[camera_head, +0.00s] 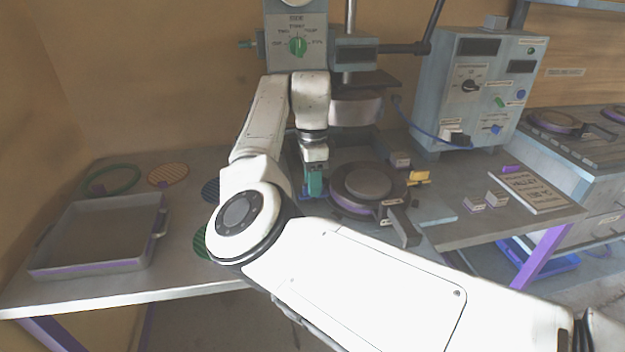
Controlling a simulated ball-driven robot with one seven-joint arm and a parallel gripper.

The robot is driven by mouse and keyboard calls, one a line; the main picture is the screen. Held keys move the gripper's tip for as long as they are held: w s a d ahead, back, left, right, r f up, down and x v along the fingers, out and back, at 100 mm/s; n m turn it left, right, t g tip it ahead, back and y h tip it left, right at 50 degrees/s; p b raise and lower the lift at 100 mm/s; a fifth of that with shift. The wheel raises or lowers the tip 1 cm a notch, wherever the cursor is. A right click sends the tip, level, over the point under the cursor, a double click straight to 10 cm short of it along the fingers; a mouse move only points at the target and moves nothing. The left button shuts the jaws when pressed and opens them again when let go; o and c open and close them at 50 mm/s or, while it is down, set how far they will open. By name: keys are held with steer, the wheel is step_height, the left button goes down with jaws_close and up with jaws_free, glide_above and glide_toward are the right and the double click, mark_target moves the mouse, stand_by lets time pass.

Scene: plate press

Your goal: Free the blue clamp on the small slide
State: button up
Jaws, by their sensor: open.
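My gripper (314,188) points down beside the left edge of the press's round base, in the middle of the view. Teal-green parts show at its tip, close to the table. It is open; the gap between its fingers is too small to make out. I cannot pick out the blue clamp or the small slide for certain. My own arm covers much of the table in front of and left of the gripper. The press base (349,208) holds a round dark plate with a grey disc (368,181) on it. A yellow part (418,178) sits at its right.
The press head (355,108) and its long lever (431,30) stand above and behind the gripper. A control box (467,90) is at the back right. A shallow metal tray (104,212) lies left. Small blocks and a sign (529,192) are at the right.

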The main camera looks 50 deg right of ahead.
steer(key=shift+f, duration=0.1)
jaws_close()
stand_by(0.3)
steer(key=shift+p, duration=0.45)
steer(key=n+p, duration=0.1)
steer(key=p, duration=0.1)
steer(key=n+p, duration=0.2)
steer(key=shift+s+r, duration=0.1)
steer(key=shift+r, duration=0.25)
steer(key=n+p, duration=0.5)
steer(key=p, duration=0.1)
steer(key=shift+p, duration=0.3)
steer(key=n+p, duration=0.5)
steer(key=shift+f+n, duration=0.1)
steer(key=shift+n, duration=0.3)
steer(key=shift+f+n+p, duration=0.15)
steer(key=shift+n+p, duration=1.1)
steer(key=shift+n, duration=0.85)
